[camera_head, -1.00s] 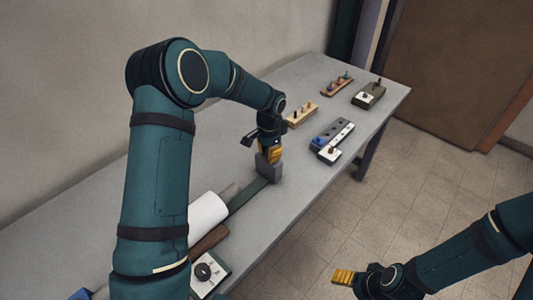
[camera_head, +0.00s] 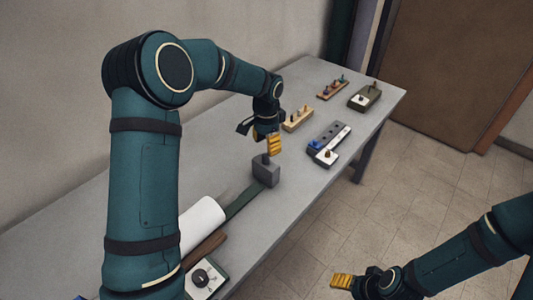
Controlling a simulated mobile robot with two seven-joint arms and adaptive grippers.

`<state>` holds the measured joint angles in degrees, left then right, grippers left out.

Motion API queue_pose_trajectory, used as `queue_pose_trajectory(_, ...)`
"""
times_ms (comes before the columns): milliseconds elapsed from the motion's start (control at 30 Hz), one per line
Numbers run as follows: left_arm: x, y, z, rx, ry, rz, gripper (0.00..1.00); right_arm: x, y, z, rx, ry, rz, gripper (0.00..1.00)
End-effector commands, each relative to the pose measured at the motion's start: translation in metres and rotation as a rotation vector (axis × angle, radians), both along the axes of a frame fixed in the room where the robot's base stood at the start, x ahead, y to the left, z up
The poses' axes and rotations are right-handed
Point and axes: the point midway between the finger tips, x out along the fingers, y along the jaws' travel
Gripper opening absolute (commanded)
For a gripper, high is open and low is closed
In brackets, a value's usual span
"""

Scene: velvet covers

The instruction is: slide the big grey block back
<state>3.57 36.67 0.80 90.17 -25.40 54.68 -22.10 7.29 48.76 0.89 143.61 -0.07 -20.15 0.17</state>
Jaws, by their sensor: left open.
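The big grey block (camera_head: 266,173) sits on the grey table at the far end of a dark green strip (camera_head: 240,202). A short darker knob or handle stands on top of the block. My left gripper (camera_head: 274,150) has yellow fingers and hangs just above and slightly behind the block's top. It is open and appears clear of the block. My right gripper (camera_head: 341,281) is over the floor at the lower right, away from the table. Its yellow fingers show from the side, so I cannot tell whether it is open.
A white roll (camera_head: 203,224), a brown bar (camera_head: 206,244) and a white box with a black dial (camera_head: 205,279) lie at the near end. A wooden peg block (camera_head: 298,119), a grey panel with switches (camera_head: 328,142), a coloured peg rack (camera_head: 332,89) and an olive box (camera_head: 365,97) stand farther back.

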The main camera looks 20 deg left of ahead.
Motion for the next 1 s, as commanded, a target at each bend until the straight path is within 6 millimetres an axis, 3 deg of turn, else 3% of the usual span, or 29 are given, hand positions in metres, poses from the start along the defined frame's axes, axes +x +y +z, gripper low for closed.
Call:
queue_pose_trajectory(200, 0.0, -0.001, 0.041, -0.001, -0.004, 0.0, 0.54, 0.0, 0.0, 0.0, 0.0, 0.0, 0.0, 0.7)
queue_pose_trajectory(400, 0.0, -0.001, 0.059, -0.001, -0.001, -0.002, 0.54, 0.0, 0.0, 0.0, 0.0, 0.0, 0.0, 0.7)
queue_pose_trajectory(1000, 0.0, -0.001, 0.062, -0.001, -0.001, -0.001, 0.54, 0.0, 0.0, 0.0, 0.0, 0.0, 0.0, 0.7)
